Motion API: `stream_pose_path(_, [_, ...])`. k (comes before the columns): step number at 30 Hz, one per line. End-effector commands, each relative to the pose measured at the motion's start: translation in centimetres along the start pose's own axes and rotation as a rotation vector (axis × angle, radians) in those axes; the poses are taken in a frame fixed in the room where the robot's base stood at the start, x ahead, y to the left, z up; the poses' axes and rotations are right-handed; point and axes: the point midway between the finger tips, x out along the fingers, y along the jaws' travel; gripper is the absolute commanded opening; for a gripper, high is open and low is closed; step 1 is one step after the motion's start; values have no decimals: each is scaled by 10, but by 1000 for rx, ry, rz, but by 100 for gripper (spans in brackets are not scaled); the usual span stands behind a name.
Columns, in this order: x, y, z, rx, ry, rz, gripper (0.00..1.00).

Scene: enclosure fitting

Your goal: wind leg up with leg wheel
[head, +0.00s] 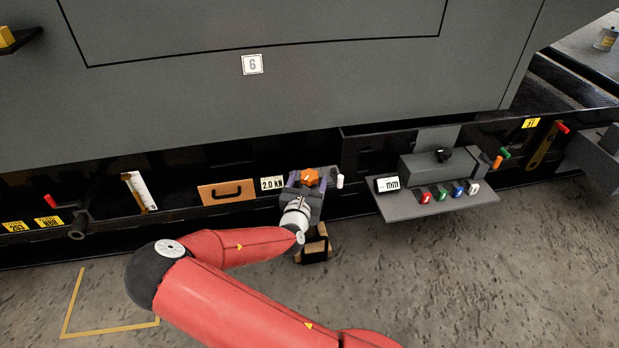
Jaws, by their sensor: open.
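My gripper (307,182) is open at the lower edge of the grey enclosure. Its two purplish fingers stand to either side of an orange wheel-like part (310,176), which looks like the leg wheel. I cannot tell whether the fingers touch it. A small white handle (340,181) sticks up just right of the gripper. Below the gripper, a dark foot on a wooden block (316,250), perhaps the leg's foot, is at the floor. My wrist hides most of the leg, and I cannot tell whether foot and block touch.
A "2.0 kN" display (272,184) and a brown drawer-like panel (228,192) are left of the gripper. A grey shelf (410,208) with a "mm" display (387,184) and several coloured switches juts out at right. Open concrete floor (500,280) lies in front.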

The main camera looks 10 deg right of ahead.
Motion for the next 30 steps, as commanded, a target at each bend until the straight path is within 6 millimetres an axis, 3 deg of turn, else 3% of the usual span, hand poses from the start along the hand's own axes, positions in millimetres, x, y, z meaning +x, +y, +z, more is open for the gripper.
stream_pose_path(6, [20, 0, 0, 2, 1, 0, 71])
stream_pose_path(14, [21, 0, 0, 1, 1, 0, 71])
stream_pose_path(25, [21, 0, 0, 2, 2, 0, 27])
stream_pose_path(30, [21, 0, 0, 0, 2, 10, 27])
